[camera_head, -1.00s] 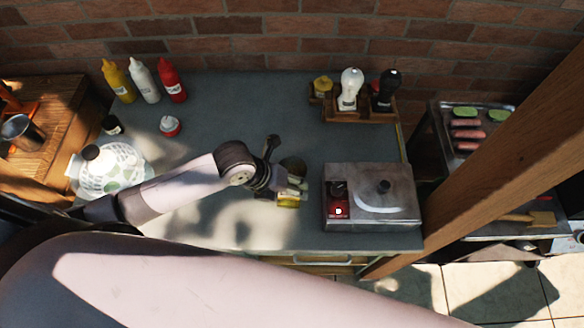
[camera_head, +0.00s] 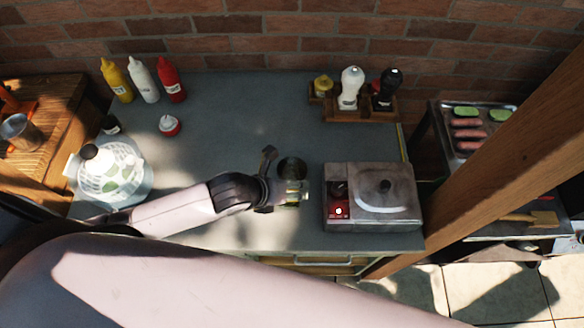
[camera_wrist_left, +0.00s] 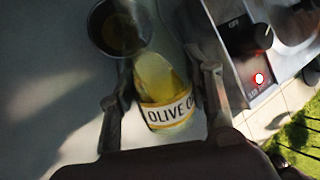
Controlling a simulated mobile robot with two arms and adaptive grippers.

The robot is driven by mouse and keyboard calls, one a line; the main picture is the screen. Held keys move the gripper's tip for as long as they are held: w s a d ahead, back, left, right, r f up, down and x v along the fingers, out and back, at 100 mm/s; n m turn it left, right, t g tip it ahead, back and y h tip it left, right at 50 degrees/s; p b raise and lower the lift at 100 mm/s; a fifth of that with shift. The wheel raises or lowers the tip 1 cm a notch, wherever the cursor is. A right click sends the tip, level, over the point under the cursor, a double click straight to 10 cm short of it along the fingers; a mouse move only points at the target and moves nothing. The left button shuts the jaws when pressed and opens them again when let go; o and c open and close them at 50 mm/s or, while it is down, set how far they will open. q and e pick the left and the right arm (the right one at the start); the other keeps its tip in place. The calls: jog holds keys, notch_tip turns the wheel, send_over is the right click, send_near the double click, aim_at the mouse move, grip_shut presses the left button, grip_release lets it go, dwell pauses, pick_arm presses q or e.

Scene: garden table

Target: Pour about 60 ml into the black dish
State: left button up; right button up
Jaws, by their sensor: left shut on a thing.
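My left gripper (camera_head: 288,194) is shut on an olive oil bottle with a white and yellow label; the bottle (camera_wrist_left: 168,112) shows between the fingers in the left wrist view. In the head view the bottle (camera_head: 297,193) is small and partly covered by the fingers; I cannot tell its exact tilt. The round black dish (camera_head: 292,168) stands on the table just beyond the gripper. In the left wrist view the dish (camera_wrist_left: 120,27) is beside the bottle's upper end, with a brownish tint inside. No stream of oil is visible. My right gripper is out of view.
A wooden rack (camera_head: 350,113) with shakers is at the back. Sauce bottles (camera_head: 144,80) and a domed colander (camera_head: 110,172) are to the left. The table's middle is clear.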

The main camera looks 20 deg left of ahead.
pick_arm(q)
jog(key=shift+t, duration=0.3)
